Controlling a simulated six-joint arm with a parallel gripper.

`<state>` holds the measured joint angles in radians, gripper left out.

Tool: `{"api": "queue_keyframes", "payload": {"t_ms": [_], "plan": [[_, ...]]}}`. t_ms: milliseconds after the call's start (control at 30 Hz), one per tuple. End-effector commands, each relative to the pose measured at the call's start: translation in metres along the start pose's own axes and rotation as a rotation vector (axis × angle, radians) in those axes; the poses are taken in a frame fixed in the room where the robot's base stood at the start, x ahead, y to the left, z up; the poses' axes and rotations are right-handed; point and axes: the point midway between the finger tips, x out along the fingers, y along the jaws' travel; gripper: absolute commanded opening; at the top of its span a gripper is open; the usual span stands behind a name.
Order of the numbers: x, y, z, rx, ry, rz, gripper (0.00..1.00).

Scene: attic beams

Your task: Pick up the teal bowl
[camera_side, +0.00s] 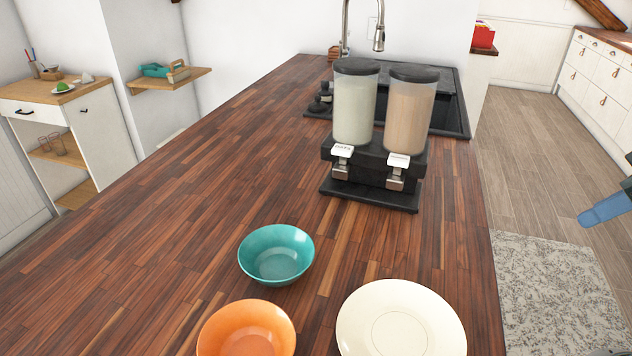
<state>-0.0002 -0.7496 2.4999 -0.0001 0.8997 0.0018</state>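The teal bowl (276,254) stands upright and empty on the wooden countertop (190,220), a little below the middle of the picture. An orange bowl (247,330) is in front of it, and a cream plate (399,321) lies to its front right. At the right edge of the picture, a blue finger-like part of my gripper (606,209) shows over the floor side of the counter, well apart from the bowl. The rest of my gripper is cut off by the frame, so its opening cannot be seen.
A double dry-food dispenser (373,180) stands behind the teal bowl to the right. A dark sink (452,113) with a tall tap (345,25) lies farther back. The counter left of the bowl is clear.

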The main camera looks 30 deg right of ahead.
Motion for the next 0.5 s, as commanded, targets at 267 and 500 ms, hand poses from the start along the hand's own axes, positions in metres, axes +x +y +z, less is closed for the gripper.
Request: {"api": "queue_keyframes", "payload": {"t_ms": [267, 500], "plan": [[0.005, -0.009, -0.015, 0.076, 0.004, -0.023, 0.30], [0.021, -0.034, -0.049, 0.271, 0.003, -0.084, 0.30]]}}
